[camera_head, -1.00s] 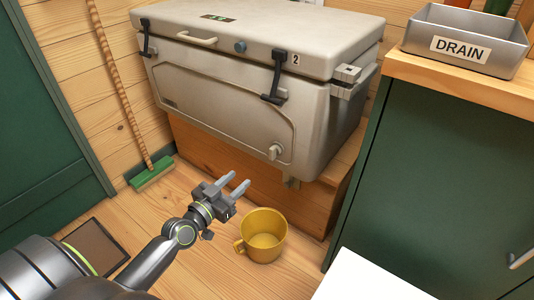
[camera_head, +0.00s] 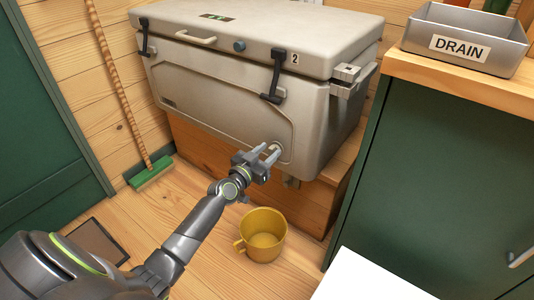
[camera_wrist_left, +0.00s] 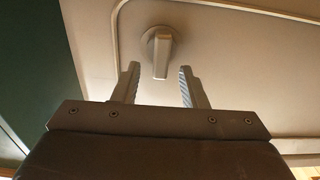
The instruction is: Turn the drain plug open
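The drain plug (camera_wrist_left: 159,50) is a small pale knob with a handle, low on the front of the cooler (camera_head: 222,103). In the left wrist view its handle points down, toward the space between my fingers. In the head view the plug (camera_head: 274,147) is partly hidden by my left gripper (camera_head: 272,152). My left gripper is open, with its fingertips at or just short of the plug. In the left wrist view the open fingers (camera_wrist_left: 158,78) stand on either side of the handle's lower end, with gaps to both sides. My right gripper is not in view.
A yellow mug (camera_head: 262,236) stands on the floor below the plug. The cooler rests on a wooden bench (camera_head: 318,205). A green cabinet (camera_head: 440,165) with a DRAIN tray (camera_head: 466,43) is on the right. A broom (camera_head: 150,174) leans at the left wall.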

